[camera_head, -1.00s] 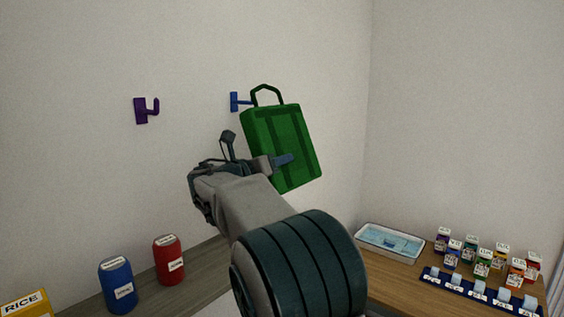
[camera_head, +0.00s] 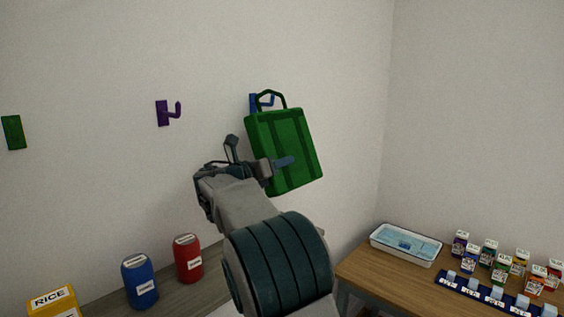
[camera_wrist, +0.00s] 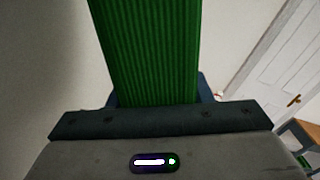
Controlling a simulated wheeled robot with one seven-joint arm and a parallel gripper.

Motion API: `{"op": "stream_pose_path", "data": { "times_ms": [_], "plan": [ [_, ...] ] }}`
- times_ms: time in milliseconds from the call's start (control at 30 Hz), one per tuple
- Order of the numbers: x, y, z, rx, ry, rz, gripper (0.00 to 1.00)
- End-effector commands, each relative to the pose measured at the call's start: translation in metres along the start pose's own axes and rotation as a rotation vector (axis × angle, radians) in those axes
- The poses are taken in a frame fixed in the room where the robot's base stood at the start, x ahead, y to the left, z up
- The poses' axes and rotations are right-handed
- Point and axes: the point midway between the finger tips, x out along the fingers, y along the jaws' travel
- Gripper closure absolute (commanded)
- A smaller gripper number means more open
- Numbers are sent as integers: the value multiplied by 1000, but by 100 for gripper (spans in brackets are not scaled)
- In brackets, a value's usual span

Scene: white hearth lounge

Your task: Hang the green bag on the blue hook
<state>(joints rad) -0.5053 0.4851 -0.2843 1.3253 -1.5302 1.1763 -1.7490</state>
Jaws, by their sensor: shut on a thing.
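The green bag (camera_head: 284,150) is held up near the wall in the head view, tilted a little, with its handle loop at the top. My gripper (camera_head: 279,164) is shut on the bag's body. The blue hook (camera_head: 253,103) is on the wall just behind the bag's handle, partly covered by it. The handle overlaps the hook in the picture; I cannot tell whether it is around the hook or only in front. In the wrist view, the bag's ribbed green side (camera_wrist: 150,50) fills the middle above my gripper.
A purple hook (camera_head: 167,113) and a green wall piece (camera_head: 13,132) are farther left. Below stand a blue canister (camera_head: 140,281), a red canister (camera_head: 188,258) and a rice box (camera_head: 54,302). A table (camera_head: 365,270) at right bears a clear tub (camera_head: 405,246) and several small cartons.

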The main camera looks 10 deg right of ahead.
Motion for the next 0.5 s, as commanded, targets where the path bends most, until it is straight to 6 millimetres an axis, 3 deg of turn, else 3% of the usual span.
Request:
{"op": "stream_pose_path", "data": {
  "times_ms": [500],
  "plan": [
    [0,18,-17,-1,-2,0,85]
  ]
}}
